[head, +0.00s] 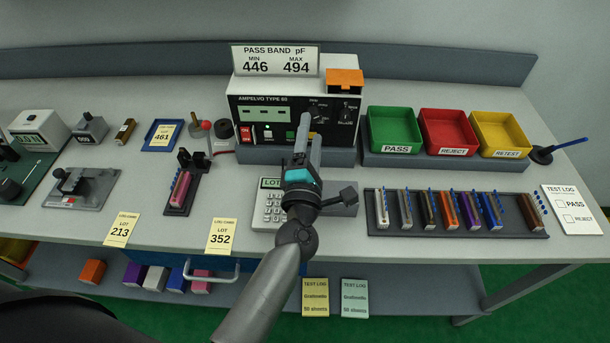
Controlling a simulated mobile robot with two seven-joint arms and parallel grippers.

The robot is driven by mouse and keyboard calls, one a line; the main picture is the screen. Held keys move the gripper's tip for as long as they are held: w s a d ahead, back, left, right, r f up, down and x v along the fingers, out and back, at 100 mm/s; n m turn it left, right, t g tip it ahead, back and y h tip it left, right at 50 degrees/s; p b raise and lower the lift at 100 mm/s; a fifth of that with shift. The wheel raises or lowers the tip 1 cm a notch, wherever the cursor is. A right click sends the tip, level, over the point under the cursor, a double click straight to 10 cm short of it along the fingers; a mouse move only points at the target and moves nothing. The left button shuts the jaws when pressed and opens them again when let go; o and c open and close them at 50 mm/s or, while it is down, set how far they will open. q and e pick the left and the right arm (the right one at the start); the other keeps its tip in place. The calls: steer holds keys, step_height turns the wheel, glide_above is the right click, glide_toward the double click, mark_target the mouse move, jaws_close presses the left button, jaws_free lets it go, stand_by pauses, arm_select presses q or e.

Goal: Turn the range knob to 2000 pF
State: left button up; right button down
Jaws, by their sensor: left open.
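The meter (285,92), labelled AMPELVO TYPE 85, stands at the back middle of the bench. A dark knob with a dial of small labels (319,106) is on the right half of its front panel. Another small dark control (346,113) is right of it. Which labels they point at is too small to read. My left gripper (309,125) is open, in front of the panel, with its fingers reaching up to just below the dial knob. They hide part of the panel. Whether they touch the knob, I cannot tell. My right gripper is not in view.
A pass band sign (275,60) and an orange box (344,82) sit atop the meter. Green (395,126), red (446,128) and yellow (500,130) bins stand right. A rack (455,228) of several coloured parts lies in front of them. A keypad (272,208) is below my gripper.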

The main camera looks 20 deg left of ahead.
arm_select(q)
steer(key=b+v, duration=0.1)
steer(key=v, duration=1.1)
steer(key=shift+d, duration=0.1)
